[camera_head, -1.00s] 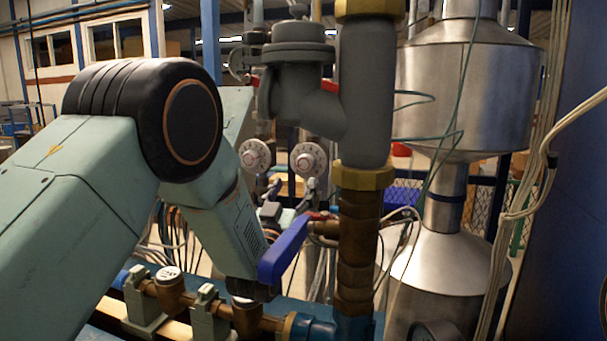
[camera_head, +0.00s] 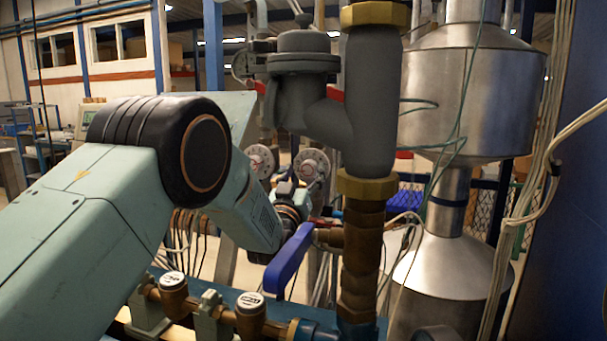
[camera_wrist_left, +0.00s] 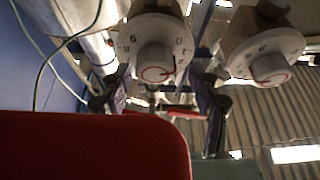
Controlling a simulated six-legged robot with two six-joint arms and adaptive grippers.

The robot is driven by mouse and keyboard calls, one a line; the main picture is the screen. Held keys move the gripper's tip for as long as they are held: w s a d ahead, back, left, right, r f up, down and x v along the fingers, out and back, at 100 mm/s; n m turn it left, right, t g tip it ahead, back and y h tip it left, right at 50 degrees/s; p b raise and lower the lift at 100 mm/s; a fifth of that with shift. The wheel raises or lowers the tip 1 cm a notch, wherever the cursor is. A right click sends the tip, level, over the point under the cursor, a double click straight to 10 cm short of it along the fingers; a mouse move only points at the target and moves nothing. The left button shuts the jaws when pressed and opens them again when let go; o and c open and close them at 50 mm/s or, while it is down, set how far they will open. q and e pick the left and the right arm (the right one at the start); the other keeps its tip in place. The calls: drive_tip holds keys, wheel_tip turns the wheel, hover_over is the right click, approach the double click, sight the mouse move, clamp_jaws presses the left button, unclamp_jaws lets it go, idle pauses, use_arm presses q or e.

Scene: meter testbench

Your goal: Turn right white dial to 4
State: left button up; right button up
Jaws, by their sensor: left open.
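Two round white dials with printed numerals stand behind the pipes. In the head view the left dial (camera_head: 260,161) is partly behind my arm and the right dial (camera_head: 311,166) is partly covered below by my left gripper (camera_head: 297,184). The left wrist view is turned over: there the right dial (camera_wrist_left: 155,52) is the left one, and the other dial (camera_wrist_left: 264,55) is to its right. My left gripper (camera_wrist_left: 158,103) is open and empty. Its two dark fingers are spread, with the right dial's knob lying between their lines. I cannot tell how deep. My right gripper is not in view.
A blue valve lever (camera_head: 289,258) and a thick grey and brass vertical pipe (camera_head: 368,100) stand in front of the dials. A steel tank (camera_head: 465,85) is at the right. A red block (camera_wrist_left: 90,145) fills the near lower left of the wrist view.

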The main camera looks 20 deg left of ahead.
use_arm(q)
drive_tip(key=shift+s, duration=0.1)
drive_tip(key=shift+c, duration=0.2)
drive_tip(key=shift+d, duration=0.15)
drive_tip(key=shift+c, duration=0.8)
drive_tip(key=shift+w+d, duration=0.2)
drive_tip(key=shift+d, duration=0.15)
drive_tip(key=c, duration=0.3)
drive_tip(key=shift+a+f, duration=0.1)
drive_tip(key=shift+a, duration=0.25)
drive_tip(key=c, duration=0.5)
drive_tip(key=shift+d, duration=0.2)
drive_tip(key=shift+c, duration=0.9)
drive_tip(key=shift+a, duration=0.1)
drive_tip(key=shift+m, duration=0.4)
